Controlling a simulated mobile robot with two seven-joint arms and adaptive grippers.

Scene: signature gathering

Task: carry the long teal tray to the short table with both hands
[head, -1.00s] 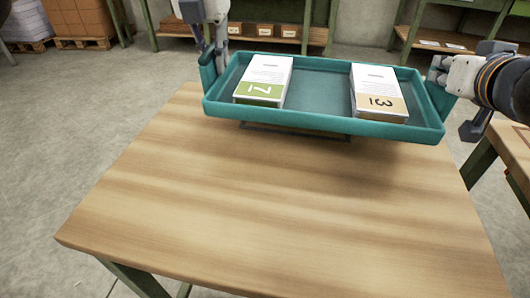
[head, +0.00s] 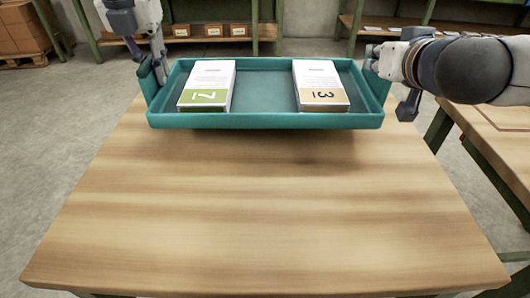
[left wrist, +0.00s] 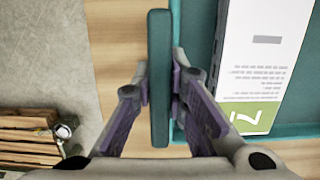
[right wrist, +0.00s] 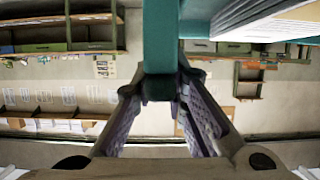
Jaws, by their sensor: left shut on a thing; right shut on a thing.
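The long teal tray (head: 265,121) is held level above the far part of a wooden table (head: 262,215); a shadow lies on the wood beneath it. My right gripper (head: 376,62) is shut on the right end wall, also seen in the right wrist view (right wrist: 161,85).
Another wooden table (head: 500,140) with green legs stands at the right. Green-framed shelves (head: 230,32) with small boxes line the back. Cartons (head: 20,30) sit on a pallet at the far left. The near part of the table under the tray is bare.

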